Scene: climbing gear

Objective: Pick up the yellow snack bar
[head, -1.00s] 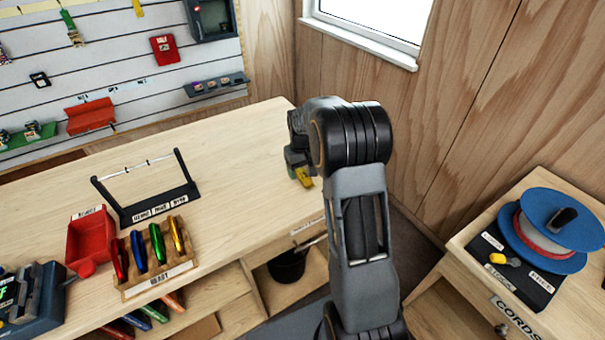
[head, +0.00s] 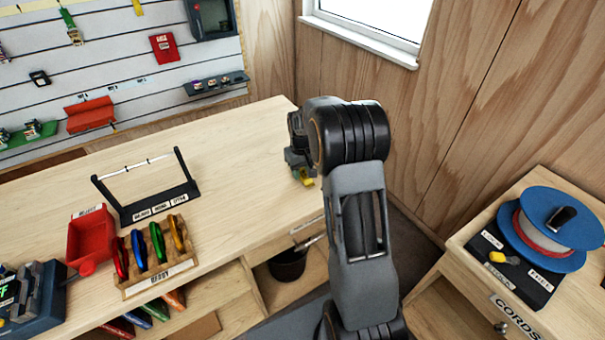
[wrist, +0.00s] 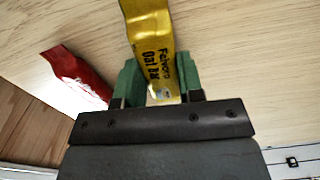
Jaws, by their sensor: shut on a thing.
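The yellow snack bar (wrist: 150,35) has dark lettering and lies lengthwise between the two green fingers of my gripper (wrist: 160,82) in the wrist view. The gripper is shut on its near end, and the far end sticks out past the fingertips. In the head view, a small yellow part of the bar (head: 306,181) shows below my gripper (head: 301,172), over the right end of the long wooden counter. My arm hides much of the gripper there. I cannot tell whether the bar touches the counter.
A red packet (wrist: 78,75) lies left of the bar in the wrist view. On the counter (head: 235,165) stand a black frame (head: 160,212), a red scoop-like tray (head: 90,238) and a rack of coloured carabiners (head: 160,278). A blue spool (head: 535,250) sits on the right-hand cabinet.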

